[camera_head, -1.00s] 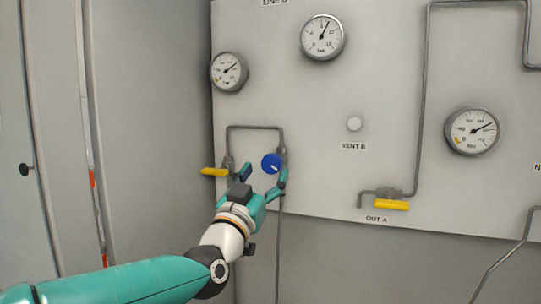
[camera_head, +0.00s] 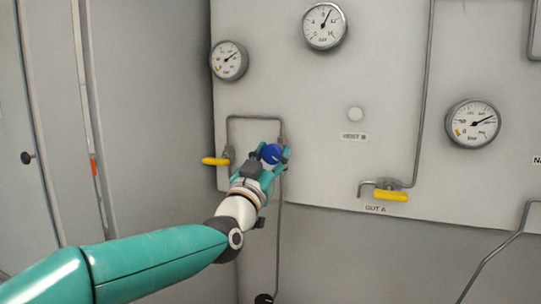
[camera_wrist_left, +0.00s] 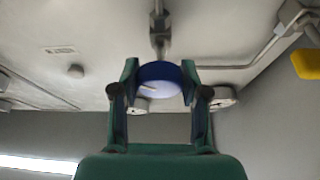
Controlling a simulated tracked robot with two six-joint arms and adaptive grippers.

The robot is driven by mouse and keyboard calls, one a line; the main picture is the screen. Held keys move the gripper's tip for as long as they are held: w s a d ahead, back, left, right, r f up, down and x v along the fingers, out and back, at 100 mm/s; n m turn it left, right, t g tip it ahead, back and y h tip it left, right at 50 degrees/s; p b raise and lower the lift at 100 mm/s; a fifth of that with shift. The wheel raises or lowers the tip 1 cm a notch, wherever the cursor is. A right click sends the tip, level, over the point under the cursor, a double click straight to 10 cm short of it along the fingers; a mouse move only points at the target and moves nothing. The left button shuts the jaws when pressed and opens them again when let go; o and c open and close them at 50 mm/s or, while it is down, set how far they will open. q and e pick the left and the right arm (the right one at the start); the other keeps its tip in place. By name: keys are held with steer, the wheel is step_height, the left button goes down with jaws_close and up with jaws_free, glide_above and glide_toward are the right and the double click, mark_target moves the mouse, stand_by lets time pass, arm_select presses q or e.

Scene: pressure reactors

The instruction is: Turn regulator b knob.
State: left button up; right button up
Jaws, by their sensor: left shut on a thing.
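The blue regulator knob (camera_head: 271,153) sits on the pipework at the lower left of the grey panel. My left gripper (camera_head: 271,156) has its fingers on either side of the knob and is shut on it. In the left wrist view the knob (camera_wrist_left: 160,80) shows as a blue disc with a pale face and a dark mark, between the two green fingertips. Its back side is hidden. My right gripper is in neither view.
A yellow valve handle (camera_head: 215,161) is just left of the knob, and another yellow handle (camera_head: 391,196) is further right. Thin pipes (camera_head: 424,100) run along the panel.

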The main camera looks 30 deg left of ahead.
arm_select(q)
steer(key=shift+n+y+b, duration=0.8)
steer(key=shift+n+y, duration=0.2)
steer(key=shift+n, duration=0.6)
steer(key=shift+n+g+y, duration=0.4)
steer(key=shift+n+y, duration=0.2)
steer(key=shift+n, duration=0.65)
steer(key=shift+n+g+y, duration=0.4)
steer(key=shift+n+y, duration=0.2)
steer(key=shift+n, duration=0.65)
steer(key=o, duration=1.1)
steer(key=shift+o, duration=0.2)
steer(key=shift+s, duration=0.1)
